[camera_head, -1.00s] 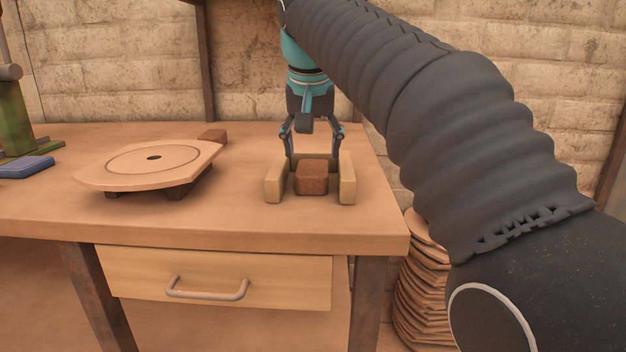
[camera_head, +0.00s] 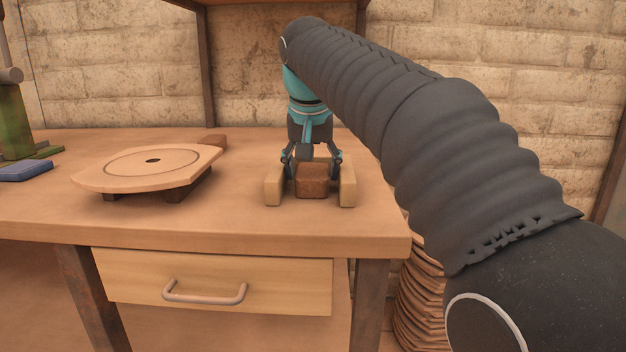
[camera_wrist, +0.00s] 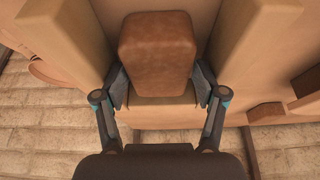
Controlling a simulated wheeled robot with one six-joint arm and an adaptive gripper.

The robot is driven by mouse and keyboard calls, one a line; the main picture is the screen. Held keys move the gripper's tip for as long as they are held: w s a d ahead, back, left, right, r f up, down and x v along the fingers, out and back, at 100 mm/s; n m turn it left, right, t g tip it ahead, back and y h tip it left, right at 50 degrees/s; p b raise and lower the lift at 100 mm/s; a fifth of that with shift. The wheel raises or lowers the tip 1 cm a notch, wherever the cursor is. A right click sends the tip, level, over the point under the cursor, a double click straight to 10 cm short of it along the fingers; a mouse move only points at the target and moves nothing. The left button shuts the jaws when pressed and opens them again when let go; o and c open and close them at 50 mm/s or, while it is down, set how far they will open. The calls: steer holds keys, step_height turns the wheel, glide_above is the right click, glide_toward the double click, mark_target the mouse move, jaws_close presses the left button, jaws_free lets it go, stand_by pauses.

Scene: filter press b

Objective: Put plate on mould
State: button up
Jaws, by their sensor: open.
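My gripper (camera_head: 312,159) is open, pointing down at the wooden holder (camera_head: 348,185) on the right of the table. A brown block (camera_head: 312,182) sits in the holder between two pale side rails. In the wrist view, my fingers (camera_wrist: 161,87) are on either side of the brown block (camera_wrist: 158,50), inside the rails (camera_wrist: 262,35); whether they touch it I cannot tell. A flat, many-sided pale plate (camera_head: 110,178) with a ring and a dark centre hole rests on dark supports at the left. I cannot tell which piece is the mould.
A blue slab (camera_head: 25,171) and a green stand (camera_head: 12,125) are at the far left. A small brown block (camera_head: 211,141) lies behind the plate. A stack of thin boards (camera_head: 420,300) stands right of the table. The drawer (camera_head: 215,282) is shut. Tabletop between plate and holder is clear.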

steer(key=shift+f, duration=0.1)
jaws_close()
stand_by(0.3)
